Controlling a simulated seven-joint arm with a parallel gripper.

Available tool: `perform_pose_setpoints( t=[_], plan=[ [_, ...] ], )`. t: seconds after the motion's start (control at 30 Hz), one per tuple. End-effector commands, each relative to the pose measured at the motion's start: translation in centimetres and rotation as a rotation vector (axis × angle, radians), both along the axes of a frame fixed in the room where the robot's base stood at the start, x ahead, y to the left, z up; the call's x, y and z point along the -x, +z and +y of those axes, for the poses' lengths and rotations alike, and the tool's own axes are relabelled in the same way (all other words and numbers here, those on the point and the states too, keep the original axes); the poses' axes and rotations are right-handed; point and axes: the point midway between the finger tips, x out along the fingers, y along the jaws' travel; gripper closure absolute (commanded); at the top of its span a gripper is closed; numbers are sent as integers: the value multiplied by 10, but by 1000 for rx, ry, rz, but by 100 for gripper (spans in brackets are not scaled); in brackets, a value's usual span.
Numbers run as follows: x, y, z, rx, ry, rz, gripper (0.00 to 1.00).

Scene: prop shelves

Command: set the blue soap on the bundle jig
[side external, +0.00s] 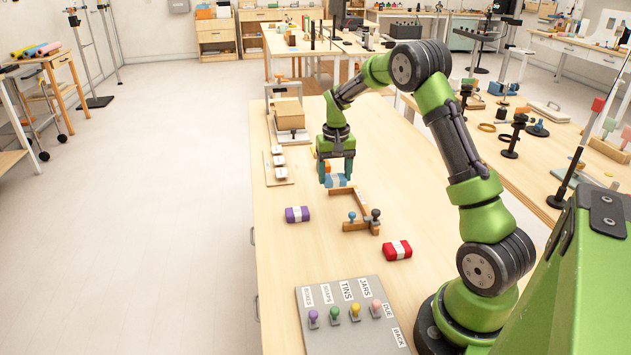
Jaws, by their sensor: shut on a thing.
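My gripper (336,178) points down over the bench, its fingers shut on the blue soap (337,182), which has a pale band. The fingers hide part of the soap. The bundle jig (362,203) is a brown wooden corner frame with dark and blue knobs at its near end. The soap is at the jig's far end in the picture; I cannot tell whether it touches the jig or the bench. An orange item (327,166) shows partly behind the gripper.
A purple wrapped soap (297,214) lies left of the jig, a red one (397,250) nearer on the right. A grey panel (352,318) with labels and coloured knobs lies in front. A board with white pieces (279,168) and a cardboard box (289,114) stand farther back.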

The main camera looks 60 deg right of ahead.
Motion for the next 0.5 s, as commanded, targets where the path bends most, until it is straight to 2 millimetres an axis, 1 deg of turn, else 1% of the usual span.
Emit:
perform_pose_setpoints(
  t=[0.03,0.1,0.27,0.5],
  plan=[
    [0,-7,0,-1,1,2,66],
    [0,-13,0,-1,0,1,66],
    [1,-22,1,-1,-2,1,66],
    [1,-41,0,0,-1,1,66]
  ],
)
